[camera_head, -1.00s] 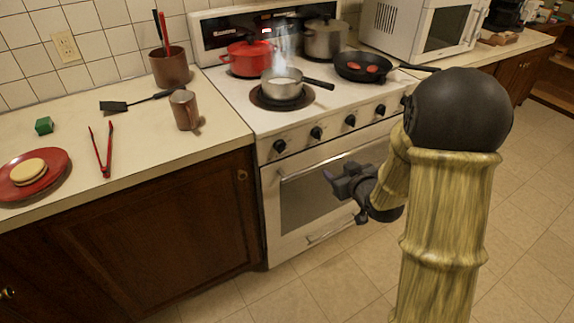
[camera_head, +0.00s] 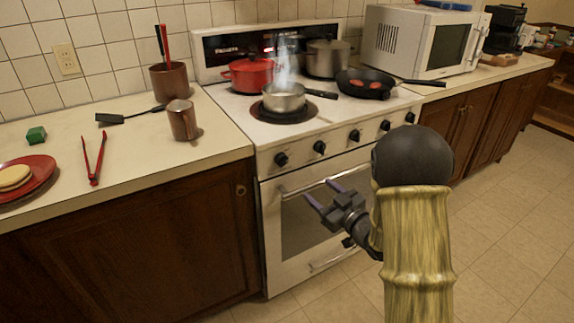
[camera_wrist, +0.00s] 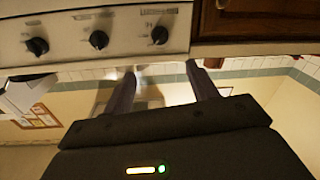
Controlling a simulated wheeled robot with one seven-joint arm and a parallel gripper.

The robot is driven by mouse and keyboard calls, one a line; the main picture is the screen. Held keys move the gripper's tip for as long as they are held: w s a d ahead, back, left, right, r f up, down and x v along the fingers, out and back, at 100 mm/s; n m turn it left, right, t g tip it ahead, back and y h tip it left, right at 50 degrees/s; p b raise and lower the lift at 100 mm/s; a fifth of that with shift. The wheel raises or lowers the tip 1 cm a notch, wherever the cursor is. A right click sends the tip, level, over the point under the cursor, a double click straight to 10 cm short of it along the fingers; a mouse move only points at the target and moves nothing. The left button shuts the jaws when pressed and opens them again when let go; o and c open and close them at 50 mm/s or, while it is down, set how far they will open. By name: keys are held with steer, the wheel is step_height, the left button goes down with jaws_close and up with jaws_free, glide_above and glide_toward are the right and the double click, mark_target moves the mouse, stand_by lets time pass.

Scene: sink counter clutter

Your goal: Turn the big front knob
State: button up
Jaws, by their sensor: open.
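The stove (camera_head: 300,135) has a row of several black knobs along its white front panel. The knobs include the leftmost (camera_head: 281,159), the second (camera_head: 319,147), the third (camera_head: 354,136) and others farther right. They look alike in size, so I cannot tell which is the big one. My gripper (camera_head: 317,187) is open and empty in front of the oven door, below the knob row and apart from it. The wrist view looks upside down; three knobs show along its top, one (camera_wrist: 160,35) between and beyond my fingers (camera_wrist: 161,75).
The oven door handle (camera_head: 290,194) runs behind my gripper. A steaming saucepan (camera_head: 284,99), red pot (camera_head: 248,75) and black skillet (camera_head: 365,90) stand on the stove. A brown mug (camera_head: 183,120) stands on the left counter. The floor (camera_head: 500,240) at right is clear.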

mark_target(285, 163)
steer(key=x, duration=1.6)
steer(key=shift+w+f, duration=0.1)
steer(key=shift+w, duration=0.15)
steer(key=shift+b, duration=0.4)
steer(key=c, duration=1)
